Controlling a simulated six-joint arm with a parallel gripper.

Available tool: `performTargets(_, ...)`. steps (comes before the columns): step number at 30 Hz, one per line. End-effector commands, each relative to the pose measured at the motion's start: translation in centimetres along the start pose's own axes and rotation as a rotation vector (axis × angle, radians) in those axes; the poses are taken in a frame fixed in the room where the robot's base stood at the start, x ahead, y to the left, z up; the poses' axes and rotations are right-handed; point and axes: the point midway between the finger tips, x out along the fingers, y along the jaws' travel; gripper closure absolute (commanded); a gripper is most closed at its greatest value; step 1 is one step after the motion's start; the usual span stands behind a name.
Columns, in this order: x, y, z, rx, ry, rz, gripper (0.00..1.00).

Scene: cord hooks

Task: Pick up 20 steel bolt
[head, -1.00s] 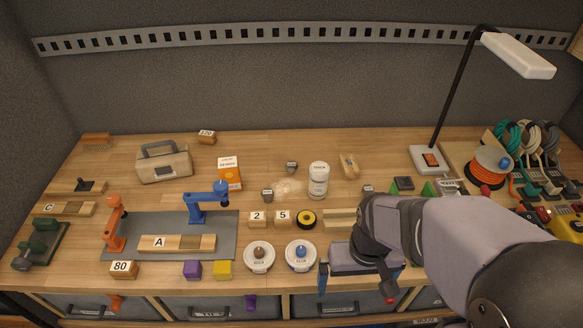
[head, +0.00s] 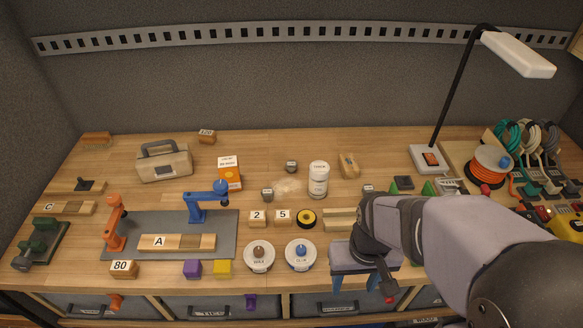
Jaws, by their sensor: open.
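No steel bolt marked 20 can be made out. Small grey metal pieces with labels too small to read stand on the bench: one at the back middle (head: 291,167), one left of the white tub (head: 267,195), and one just behind my wrist (head: 368,189). I cannot tell whether any is the bolt. My gripper (head: 352,284) is over the front edge of the bench, right of the blue-knobbed round tin. Its blue fingers point down, apart, with nothing seen between them. My wrist and forearm hide the bench behind and to the right.
Two round tins (head: 259,256) (head: 301,254) sit left of my gripper. A black-yellow tape roll (head: 305,218) and number blocks lie behind them. A white tub (head: 318,179) stands farther back. A lamp (head: 430,158) and orange cord reel (head: 489,166) are at the right.

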Motion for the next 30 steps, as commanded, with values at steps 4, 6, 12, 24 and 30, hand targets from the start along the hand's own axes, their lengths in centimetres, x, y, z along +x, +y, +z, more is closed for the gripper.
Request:
performTargets(4,-0.8,0.0,-0.1,0.000,0.005,0.000,0.49)
performTargets(6,-1.6,0.0,-0.2,0.000,0.006,0.000,0.49)
performTargets(12,-4.3,0.0,-0.2,0.000,0.006,0.000,0.49)
performTargets(24,-3.7,1.5,-6.4,-0.440,0.019,0.176,0.49)
performTargets(30,-2.8,1.7,-13.3,-0.851,0.015,0.364,0.49)
